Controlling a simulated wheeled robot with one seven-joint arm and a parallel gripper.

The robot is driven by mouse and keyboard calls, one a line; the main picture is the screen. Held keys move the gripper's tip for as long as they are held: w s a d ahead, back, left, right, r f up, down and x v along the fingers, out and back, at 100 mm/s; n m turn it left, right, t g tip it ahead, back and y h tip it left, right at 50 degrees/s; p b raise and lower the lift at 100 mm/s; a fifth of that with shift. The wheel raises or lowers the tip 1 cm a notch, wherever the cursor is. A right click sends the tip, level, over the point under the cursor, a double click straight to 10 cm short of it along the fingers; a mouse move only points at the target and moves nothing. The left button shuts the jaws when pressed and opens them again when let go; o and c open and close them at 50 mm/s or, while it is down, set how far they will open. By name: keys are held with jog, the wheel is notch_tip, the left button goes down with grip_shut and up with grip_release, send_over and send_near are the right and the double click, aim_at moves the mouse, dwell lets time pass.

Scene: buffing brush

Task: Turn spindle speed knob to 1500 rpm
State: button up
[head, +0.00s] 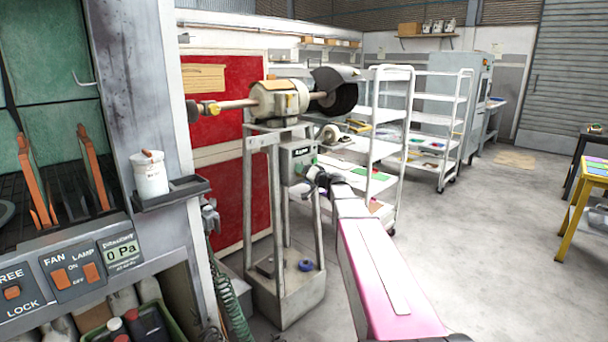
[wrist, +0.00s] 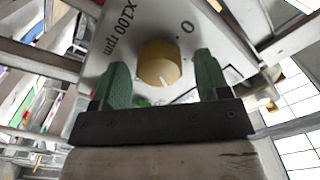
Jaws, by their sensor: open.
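In the wrist view my gripper (wrist: 156,72) is open, with one green finger on each side of the knob. Whether the fingers touch the knob cannot be told. Most of the dial scale is hidden; a "0" shows beside the knob. In the head view the control box (head: 298,158) sits on the buffing machine's stand, and my arm reaches up to it. The knob is not visible there.
The buffing machine (head: 280,98) with its dark wheel stands above the control box on a metal frame. White shelf trolleys (head: 388,130) stand just right of it. A grey cabinet with a fan and lamp panel (head: 75,272) is at the left. Open floor lies to the right.

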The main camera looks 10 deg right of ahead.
jog(key=c, duration=0.9)
jog(key=shift+m, duration=0.3)
jog(key=m, duration=1.1)
jog(key=shift+f, duration=0.25)
jog(key=shift+m, duration=0.3)
jog(key=o, duration=0.9)
